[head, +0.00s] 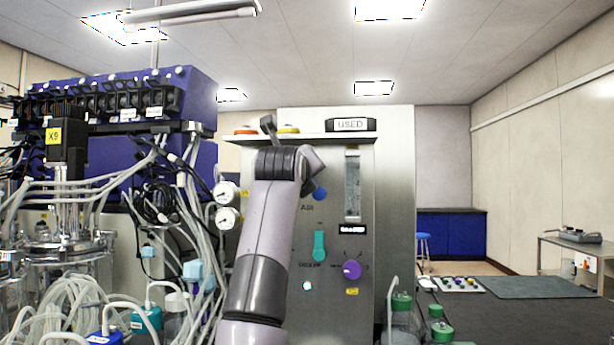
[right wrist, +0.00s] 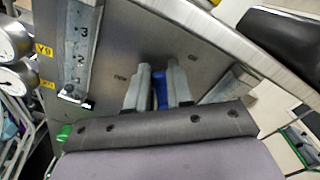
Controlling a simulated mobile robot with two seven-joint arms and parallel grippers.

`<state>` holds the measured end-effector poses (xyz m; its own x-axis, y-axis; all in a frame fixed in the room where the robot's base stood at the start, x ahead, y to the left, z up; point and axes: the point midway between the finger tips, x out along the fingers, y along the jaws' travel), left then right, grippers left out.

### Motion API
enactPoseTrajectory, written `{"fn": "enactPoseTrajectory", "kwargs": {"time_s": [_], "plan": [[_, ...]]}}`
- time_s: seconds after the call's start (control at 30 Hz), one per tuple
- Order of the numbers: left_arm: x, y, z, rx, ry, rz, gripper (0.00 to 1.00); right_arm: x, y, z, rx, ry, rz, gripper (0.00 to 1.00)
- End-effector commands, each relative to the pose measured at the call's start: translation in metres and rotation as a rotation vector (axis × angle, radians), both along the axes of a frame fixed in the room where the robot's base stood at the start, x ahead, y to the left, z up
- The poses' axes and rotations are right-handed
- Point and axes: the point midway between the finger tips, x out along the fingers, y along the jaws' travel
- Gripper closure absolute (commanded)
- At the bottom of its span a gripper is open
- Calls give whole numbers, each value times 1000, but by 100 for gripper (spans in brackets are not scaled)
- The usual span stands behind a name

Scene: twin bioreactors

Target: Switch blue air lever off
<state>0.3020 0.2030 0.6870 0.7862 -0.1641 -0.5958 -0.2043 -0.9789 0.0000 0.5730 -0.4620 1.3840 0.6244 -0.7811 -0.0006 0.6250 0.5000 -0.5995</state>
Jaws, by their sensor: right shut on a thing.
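The blue air lever (head: 320,193) shows as a small blue piece on the steel panel in the head view, beside the "AIR" label and partly hidden by my right arm. In the right wrist view the blue lever (right wrist: 160,88) lies between the two grey fingers of my right gripper (right wrist: 158,90), which is shut on it. In the head view my right wrist covers most of this gripper. The lever's exact angle is hard to tell. My left gripper is not in view.
Below are a teal lever (head: 319,246) and a purple knob (head: 352,270). A flowmeter (head: 352,185) stands right of the blue lever. Pressure gauges (head: 227,218) and many tubes crowd the left. Green-capped bottles (head: 402,308) stand at the lower right.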

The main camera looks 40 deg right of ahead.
Motion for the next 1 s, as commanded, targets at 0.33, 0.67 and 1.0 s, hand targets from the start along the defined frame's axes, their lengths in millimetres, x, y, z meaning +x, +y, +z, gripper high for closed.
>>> {"fn": "enactPoseTrajectory", "kwargs": {"time_s": [0.33,0.67,1.0], "plan": [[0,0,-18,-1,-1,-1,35,10,8,-15,-210,260,0,100],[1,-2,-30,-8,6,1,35,15,12,-29,-398,493,0,100],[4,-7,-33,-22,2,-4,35,16,13,-39,-533,665,0,100]]}}
